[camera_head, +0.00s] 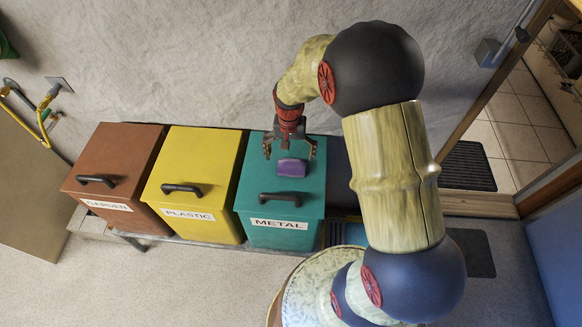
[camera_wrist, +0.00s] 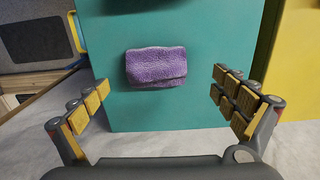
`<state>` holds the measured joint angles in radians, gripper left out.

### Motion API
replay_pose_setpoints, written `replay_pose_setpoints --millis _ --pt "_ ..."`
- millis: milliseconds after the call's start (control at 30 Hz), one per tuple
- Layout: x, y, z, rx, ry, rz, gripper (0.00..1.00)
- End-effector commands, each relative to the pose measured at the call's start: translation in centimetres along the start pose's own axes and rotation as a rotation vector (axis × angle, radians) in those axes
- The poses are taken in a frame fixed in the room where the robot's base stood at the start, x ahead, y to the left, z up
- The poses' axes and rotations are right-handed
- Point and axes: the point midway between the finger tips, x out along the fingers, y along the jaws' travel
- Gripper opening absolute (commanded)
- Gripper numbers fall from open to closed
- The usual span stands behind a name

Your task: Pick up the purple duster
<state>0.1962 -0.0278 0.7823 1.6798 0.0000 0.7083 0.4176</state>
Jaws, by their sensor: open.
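The purple duster (camera_head: 291,167) lies on the teal lid of the bin labelled METAL (camera_head: 254,200), behind the lid's dark handle. In the wrist view the duster (camera_wrist: 156,67) is a textured purple block near the upper middle, between the lines of the two fingers and beyond their tips. My gripper (camera_head: 290,150) is above the back part of the same lid, close to the duster. In the wrist view my gripper (camera_wrist: 160,95) has its yellow-padded fingers wide apart with nothing between them.
A yellow PLASTIC bin (camera_head: 197,150) and a brown GARDEN bin (camera_head: 125,150) stand to the left. The METAL lid's handle (camera_head: 281,199) sticks up in front of the duster. A textured wall (camera_head: 200,60) rises behind the bins. A doorway is at right.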

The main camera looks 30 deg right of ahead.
Motion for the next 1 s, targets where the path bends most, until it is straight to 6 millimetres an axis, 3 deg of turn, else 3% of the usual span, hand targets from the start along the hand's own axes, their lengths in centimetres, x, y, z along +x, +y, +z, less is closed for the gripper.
replay_pose_setpoints --millis 500,767,1000 --pt "5.8 0.6 -0.7 -0.002 0.0 0.0 0.97" --pt "5.8 0.6 -0.7 -0.002 0.002 -0.001 0.96" --pt "5.8 0.6 -0.7 -0.001 0.001 -0.001 0.83"
